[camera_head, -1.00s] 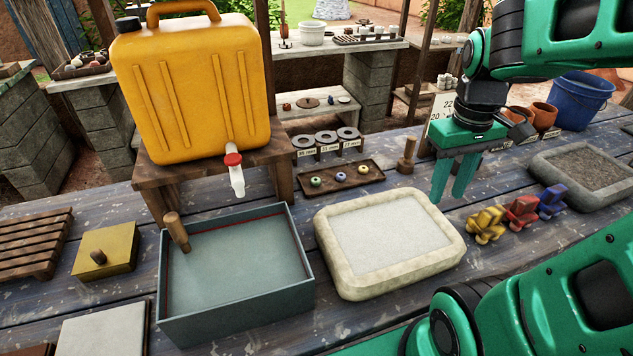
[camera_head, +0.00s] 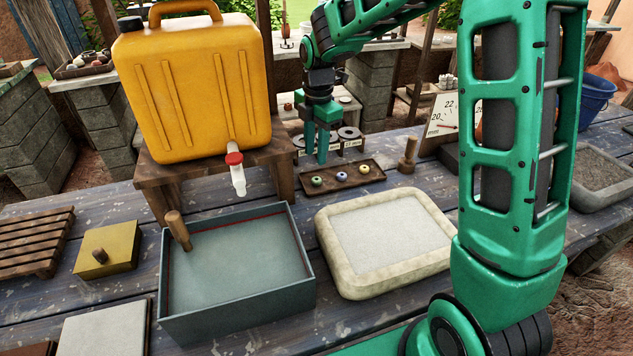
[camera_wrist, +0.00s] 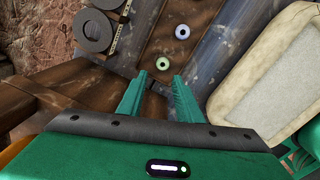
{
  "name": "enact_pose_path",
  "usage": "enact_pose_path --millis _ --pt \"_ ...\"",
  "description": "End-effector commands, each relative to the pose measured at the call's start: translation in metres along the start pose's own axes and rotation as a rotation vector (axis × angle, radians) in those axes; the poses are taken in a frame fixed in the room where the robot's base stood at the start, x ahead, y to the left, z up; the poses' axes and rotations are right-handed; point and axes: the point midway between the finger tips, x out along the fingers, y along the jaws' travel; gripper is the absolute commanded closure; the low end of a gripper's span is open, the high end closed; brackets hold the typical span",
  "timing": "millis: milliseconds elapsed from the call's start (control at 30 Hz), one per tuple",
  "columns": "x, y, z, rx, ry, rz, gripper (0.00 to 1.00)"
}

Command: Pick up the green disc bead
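The green disc bead (camera_head: 317,181) lies at the left end of a dark wooden tray (camera_head: 350,184). It looks like a small ring with a hole and also shows in the wrist view (camera_wrist: 163,63), just beyond the fingertips. My gripper (camera_head: 322,160) points down by the tray's left end, apart from the bead. In the wrist view its two fingers (camera_wrist: 158,82) are spread with nothing between them. A pale bead (camera_wrist: 182,31) lies beside the green one. A yellow bead (camera_head: 363,169) lies at the tray's right end.
Dark grey rings (camera_head: 349,133) on a stand are right behind my gripper. The yellow jerrycan (camera_head: 195,90) on its wooden stand is close on the left. A wooden stamp (camera_head: 408,156) stands right of the tray. A pale stone basin (camera_head: 330,238) lies in front.

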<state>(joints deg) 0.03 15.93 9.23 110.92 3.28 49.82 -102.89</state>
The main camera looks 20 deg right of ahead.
Motion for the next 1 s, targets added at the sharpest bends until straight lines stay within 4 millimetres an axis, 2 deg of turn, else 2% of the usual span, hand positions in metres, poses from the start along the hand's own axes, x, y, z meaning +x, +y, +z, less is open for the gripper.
enact_pose_path --millis 100,433,700,1000 --pt "0.018 -0.001 0.001 0.003 0.001 -0.003 0.68" --pt "0.043 -0.003 0.001 0.005 0.0 -0.002 0.68" --pt "0.079 -0.005 0.0 0.006 0.0 -0.003 0.68" --pt "0.086 -0.005 0.001 0.006 -0.001 0.0 0.68"
